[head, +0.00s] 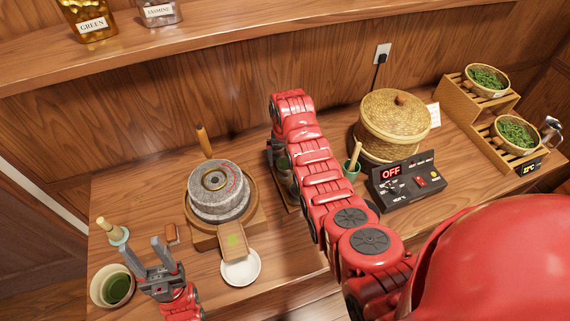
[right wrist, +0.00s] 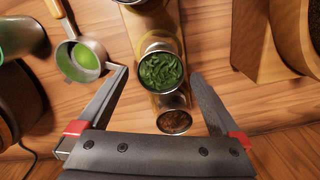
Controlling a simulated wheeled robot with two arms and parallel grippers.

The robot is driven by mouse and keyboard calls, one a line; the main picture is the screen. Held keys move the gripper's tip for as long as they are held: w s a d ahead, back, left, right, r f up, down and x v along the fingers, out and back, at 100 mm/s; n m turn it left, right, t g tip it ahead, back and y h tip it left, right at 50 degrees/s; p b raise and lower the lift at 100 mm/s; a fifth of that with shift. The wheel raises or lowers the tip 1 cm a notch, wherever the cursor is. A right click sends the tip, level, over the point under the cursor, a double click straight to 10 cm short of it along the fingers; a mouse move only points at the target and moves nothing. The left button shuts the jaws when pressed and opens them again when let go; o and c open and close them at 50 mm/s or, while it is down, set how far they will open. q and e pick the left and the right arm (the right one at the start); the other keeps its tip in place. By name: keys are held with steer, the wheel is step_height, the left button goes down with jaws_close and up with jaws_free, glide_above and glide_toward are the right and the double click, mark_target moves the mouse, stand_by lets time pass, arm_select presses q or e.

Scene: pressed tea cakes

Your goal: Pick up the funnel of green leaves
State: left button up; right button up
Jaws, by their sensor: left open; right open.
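The funnel of green leaves (right wrist: 161,72) is a round metal-rimmed cup full of green leaves, standing in a wooden rack in the right wrist view. My right gripper (right wrist: 158,76) is open, its two fingers on either side of the funnel with gaps visible. In the head view, my right arm largely hides the rack and that gripper. My left gripper (head: 144,246) is open and empty at the front left of the counter, near a green-filled bowl (head: 118,288).
A similar cup of brown leaves (right wrist: 174,121) is beside the funnel. A strainer (right wrist: 88,58) with green contents lies to its left. The head view shows a stone mill (head: 219,200), a steamer basket (head: 394,122), a control box (head: 405,180) and a white dish (head: 242,277).

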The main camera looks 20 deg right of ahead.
steer(key=shift+f, duration=0.95)
steer(key=shift+c, duration=0.3)
steer(key=c, duration=1.3)
steer(key=shift+r, duration=0.15)
steer(key=shift+c, duration=0.2)
